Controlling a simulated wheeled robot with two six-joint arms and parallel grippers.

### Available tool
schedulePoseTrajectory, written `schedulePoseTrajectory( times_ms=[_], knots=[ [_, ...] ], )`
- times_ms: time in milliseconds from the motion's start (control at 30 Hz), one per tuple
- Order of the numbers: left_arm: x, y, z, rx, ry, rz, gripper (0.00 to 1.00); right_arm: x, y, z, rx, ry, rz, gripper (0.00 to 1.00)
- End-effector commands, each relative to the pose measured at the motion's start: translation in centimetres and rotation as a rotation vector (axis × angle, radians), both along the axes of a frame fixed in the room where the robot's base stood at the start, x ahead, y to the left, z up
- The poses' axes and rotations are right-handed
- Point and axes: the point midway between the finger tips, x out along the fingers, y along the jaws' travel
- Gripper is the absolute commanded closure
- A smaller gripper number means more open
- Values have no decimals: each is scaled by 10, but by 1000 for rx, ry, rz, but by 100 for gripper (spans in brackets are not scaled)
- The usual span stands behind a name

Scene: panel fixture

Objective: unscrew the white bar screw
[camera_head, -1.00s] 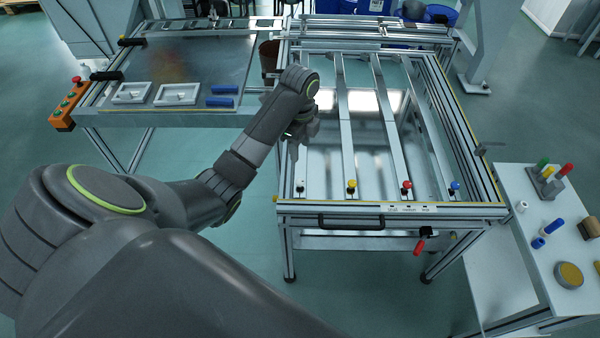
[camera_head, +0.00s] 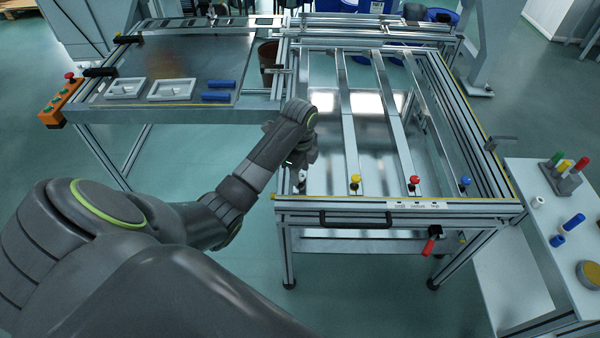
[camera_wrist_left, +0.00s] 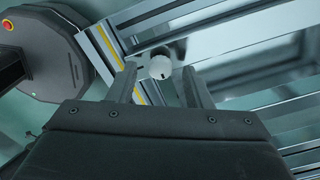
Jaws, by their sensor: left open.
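The white bar screw shows in the left wrist view as a round white knob (camera_wrist_left: 160,67) with a dark mark. In the head view the white screw (camera_head: 302,186) is at the front left end of the panel frame, partly covered by my gripper. My left gripper (camera_wrist_left: 159,80) is open, with one finger on each side of the knob; I cannot tell whether they touch it. In the head view my left gripper (camera_head: 301,172) is right above the front rail. My right gripper is not in view.
Yellow (camera_head: 355,181), red (camera_head: 414,181) and blue (camera_head: 465,183) screws stand along the same front rail (camera_head: 450,203). A black handle (camera_head: 356,220) is below it. A side table (camera_head: 540,235) with coloured items is at right. A bench (camera_head: 165,112) with white trays is at left.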

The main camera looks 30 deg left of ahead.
Motion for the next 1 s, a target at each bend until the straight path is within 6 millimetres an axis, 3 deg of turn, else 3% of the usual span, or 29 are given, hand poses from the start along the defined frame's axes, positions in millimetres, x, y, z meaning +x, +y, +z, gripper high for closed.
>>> schedulePoseTrajectory(
  times_ms=[367,700,1000],
  knots=[
    [0,0,-7,1,0,-1,55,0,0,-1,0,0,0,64],
    [0,0,-7,0,0,-1,98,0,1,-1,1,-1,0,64],
    [0,0,-4,0,2,31,99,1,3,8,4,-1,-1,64]
  ],
)
